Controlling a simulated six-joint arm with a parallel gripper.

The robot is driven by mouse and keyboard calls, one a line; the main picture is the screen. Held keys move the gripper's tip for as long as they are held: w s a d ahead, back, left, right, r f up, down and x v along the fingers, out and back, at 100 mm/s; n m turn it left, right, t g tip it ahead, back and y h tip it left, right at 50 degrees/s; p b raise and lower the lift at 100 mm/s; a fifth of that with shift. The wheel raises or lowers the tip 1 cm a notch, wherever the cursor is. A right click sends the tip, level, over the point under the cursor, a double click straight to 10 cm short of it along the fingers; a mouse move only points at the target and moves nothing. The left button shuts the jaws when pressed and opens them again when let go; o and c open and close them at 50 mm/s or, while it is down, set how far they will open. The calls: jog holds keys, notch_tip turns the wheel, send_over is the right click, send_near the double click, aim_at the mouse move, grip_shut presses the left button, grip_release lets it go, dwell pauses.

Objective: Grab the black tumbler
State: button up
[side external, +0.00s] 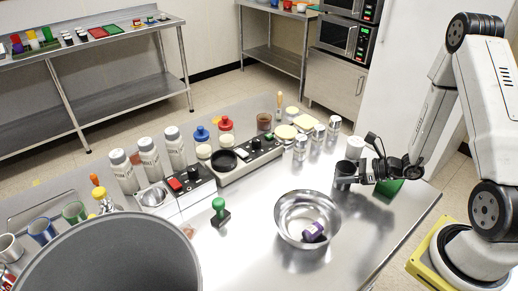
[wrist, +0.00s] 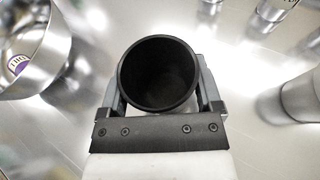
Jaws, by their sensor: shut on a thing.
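The black tumbler (wrist: 157,75) stands mouth-up between the two fingers of my gripper (wrist: 158,90) in the wrist view, and its inside looks empty. My gripper is shut on it, with one finger on each side. In the side view the dark tumbler (side external: 344,171) is at the tip of my gripper (side external: 352,177), near the right part of the steel table (side external: 345,240). I cannot tell whether its base touches the table.
A steel bowl (side external: 290,238) with a purple-labelled item (side external: 313,231) inside is left of my gripper. Shakers (side external: 318,136) and a white-topped container (side external: 355,147) stand behind it. A green thing (side external: 388,188) is beneath my wrist. A large grey pot (side external: 105,255) fills the near left.

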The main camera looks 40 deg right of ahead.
jog(key=shift+r, duration=0.15)
notch_tip(320, 180, up, 10)
jog(key=shift+f, duration=0.2)
dwell(0.6)
dwell(0.6)
